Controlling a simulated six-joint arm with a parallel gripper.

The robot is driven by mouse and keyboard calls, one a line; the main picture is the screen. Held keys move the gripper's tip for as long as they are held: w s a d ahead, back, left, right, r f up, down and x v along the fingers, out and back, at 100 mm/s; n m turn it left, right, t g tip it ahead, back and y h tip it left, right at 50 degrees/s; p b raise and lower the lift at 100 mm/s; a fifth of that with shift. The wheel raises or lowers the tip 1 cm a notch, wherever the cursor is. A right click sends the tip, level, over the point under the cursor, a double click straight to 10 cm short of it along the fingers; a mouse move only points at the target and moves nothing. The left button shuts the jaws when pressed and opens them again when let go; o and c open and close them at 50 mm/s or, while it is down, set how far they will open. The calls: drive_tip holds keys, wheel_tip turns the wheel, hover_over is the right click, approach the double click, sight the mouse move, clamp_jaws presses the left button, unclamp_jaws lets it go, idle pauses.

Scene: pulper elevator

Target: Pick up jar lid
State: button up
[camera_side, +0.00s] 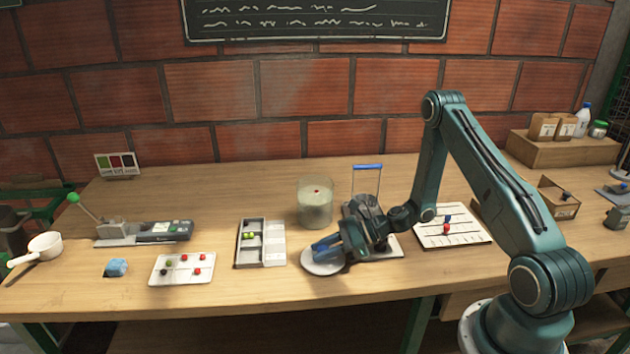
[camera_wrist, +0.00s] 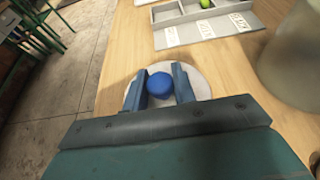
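The jar lid (camera_side: 318,268) is a pale round disc lying on the wooden table near its front edge. In the wrist view the lid (camera_wrist: 204,88) shows a round blue knob (camera_wrist: 160,84) on top. My gripper (camera_wrist: 160,88) has its two blue-grey fingers apart, one on each side of the knob. Whether either finger touches the knob is not clear. In the side view my gripper (camera_side: 326,246) is low over the lid and hides the knob. A glass jar (camera_side: 315,205) stands behind the lid; it also shows at the right of the wrist view (camera_wrist: 293,60).
A compartment tray (camera_side: 273,252) with green balls lies left of the lid. A stand with a blue-topped frame (camera_side: 367,167) is close behind my gripper. A white board (camera_side: 455,239) with pegs lies to the right. Table space in front of the jar is narrow.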

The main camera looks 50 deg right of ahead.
sight(323, 248)
drive_tip(key=shift+c, duration=0.9)
drive_tip(key=shift+r, duration=0.1)
wheel_tip(323, 248, up, 20)
idle(0.5)
idle(0.6)
